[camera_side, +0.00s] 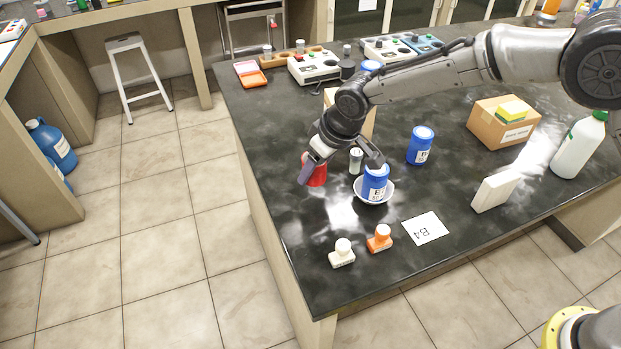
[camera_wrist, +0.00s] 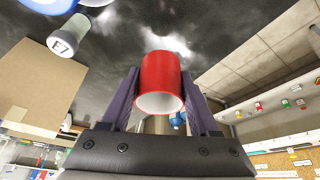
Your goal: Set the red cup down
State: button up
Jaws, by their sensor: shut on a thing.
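The red cup (camera_side: 318,176) is at my gripper (camera_side: 311,170) near the left edge of the dark bench in the side view. In the wrist view the red cup (camera_wrist: 160,75) sits between the two dark fingers (camera_wrist: 160,90), one on each side. My gripper is shut on it. Its pale open mouth faces the wrist camera. A finger covers part of the cup in the side view. I cannot tell whether its base touches the bench top (camera_side: 300,235).
A small grey-lidded jar (camera_side: 356,161) and a blue jar (camera_side: 375,180) in a white bowl (camera_side: 361,198) stand just right of the cup. Another blue jar (camera_side: 420,147) is further right. Bench left of these stamps is clear.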

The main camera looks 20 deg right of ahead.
aim_at(310, 192)
jog(key=shift+w+a+f, duration=0.3)
jog(key=shift+w+f, duration=0.25)
jog(key=shift+f, duration=1.65)
jog(key=shift+f, duration=0.15)
jog(key=o, duration=1.4)
jog(key=shift+c, duration=0.2)
